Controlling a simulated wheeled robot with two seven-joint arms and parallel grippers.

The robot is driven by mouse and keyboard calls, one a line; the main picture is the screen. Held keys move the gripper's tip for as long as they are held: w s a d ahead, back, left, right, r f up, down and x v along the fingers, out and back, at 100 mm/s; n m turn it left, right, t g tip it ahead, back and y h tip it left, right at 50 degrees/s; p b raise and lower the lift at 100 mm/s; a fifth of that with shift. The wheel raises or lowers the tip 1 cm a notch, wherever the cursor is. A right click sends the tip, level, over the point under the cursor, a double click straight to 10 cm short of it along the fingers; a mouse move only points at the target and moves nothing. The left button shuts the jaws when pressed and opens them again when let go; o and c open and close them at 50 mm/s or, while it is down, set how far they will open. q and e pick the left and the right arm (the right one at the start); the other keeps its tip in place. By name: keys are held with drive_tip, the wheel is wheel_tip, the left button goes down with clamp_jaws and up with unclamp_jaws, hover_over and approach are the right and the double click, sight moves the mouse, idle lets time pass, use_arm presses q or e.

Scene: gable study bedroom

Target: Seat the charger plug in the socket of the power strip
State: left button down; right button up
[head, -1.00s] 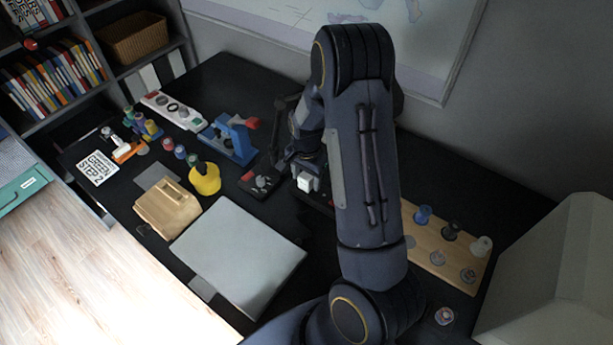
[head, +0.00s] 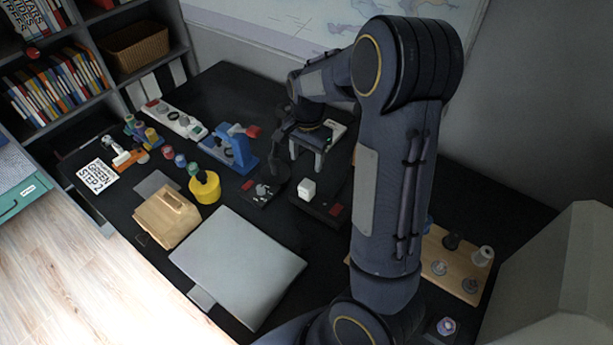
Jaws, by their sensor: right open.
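The white charger plug (head: 307,188) is a small cube standing on a dark block with a red mark, at the middle of the desk. My left gripper is not in view.
A blue clamp-like stand (head: 230,147) with a red knob stands between the strip and my right gripper. A yellow round object (head: 205,188), a wooden box (head: 168,216) and a closed grey laptop (head: 238,265) lie in front. A wooden peg board (head: 455,262) is at right.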

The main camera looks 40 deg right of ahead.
drive_tip(key=s+a+r+n+t+y, duration=0.1)
drive_tip(key=s+a+r+n+t, duration=0.1)
drive_tip(key=s+a+r+n, duration=0.3)
drive_tip(key=s+a+r+n+t+y, duration=0.2)
drive_tip(key=s+a+n, duration=0.6)
drive_tip(key=s, duration=0.7)
wheel_tip(320, 180, up, 3)
drive_tip(key=a+t, duration=0.1)
drive_tip(key=a, duration=0.1)
drive_tip(key=shift+a+y, duration=0.3)
drive_tip(key=shift+a, duration=0.1)
drive_tip(key=shift+f, duration=0.1)
